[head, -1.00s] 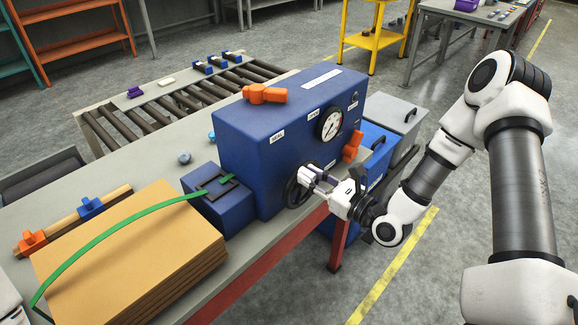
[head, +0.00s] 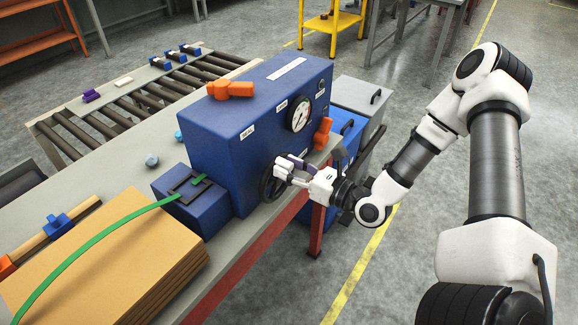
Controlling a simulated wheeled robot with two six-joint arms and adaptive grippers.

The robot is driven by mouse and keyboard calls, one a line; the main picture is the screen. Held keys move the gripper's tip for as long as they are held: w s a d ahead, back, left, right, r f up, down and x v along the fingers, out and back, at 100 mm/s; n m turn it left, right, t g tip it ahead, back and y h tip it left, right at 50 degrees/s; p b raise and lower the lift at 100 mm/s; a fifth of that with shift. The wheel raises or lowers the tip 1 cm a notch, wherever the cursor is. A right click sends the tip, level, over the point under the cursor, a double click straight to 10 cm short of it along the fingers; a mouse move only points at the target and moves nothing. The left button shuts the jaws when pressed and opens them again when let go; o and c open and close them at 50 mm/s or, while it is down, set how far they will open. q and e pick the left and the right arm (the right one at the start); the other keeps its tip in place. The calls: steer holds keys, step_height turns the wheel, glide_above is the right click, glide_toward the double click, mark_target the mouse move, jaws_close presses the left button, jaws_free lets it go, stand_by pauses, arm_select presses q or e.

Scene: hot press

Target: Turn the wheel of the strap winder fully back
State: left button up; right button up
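The strap winder is a blue box (head: 215,140) on the grey bench, with a dial gauge on its right-hand face. Its dark round wheel (head: 268,188) sits low on that face, partly hidden by my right gripper. My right gripper (head: 286,170) is at the wheel's rim, its fingers pointing left at it. I cannot tell whether the fingers are closed on the rim. A green strap (head: 95,240) runs from the small blue block (head: 197,208) in front of the winder over a stack of brown cardboard (head: 120,265). My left gripper is out of view.
An orange handle (head: 230,89) lies on top of the box and another orange lever (head: 322,134) sits beside the gauge (head: 298,115). A roller conveyor (head: 130,110) lies behind. Blue and grey bins (head: 360,97) stand right of the bench. The floor at right is open.

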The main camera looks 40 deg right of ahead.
steer(key=shift+r, duration=0.1)
step_height(320, 180, up, 9)
steer(key=shift+d+f, duration=0.15)
steer(key=shift+r, duration=0.6)
stand_by(0.3)
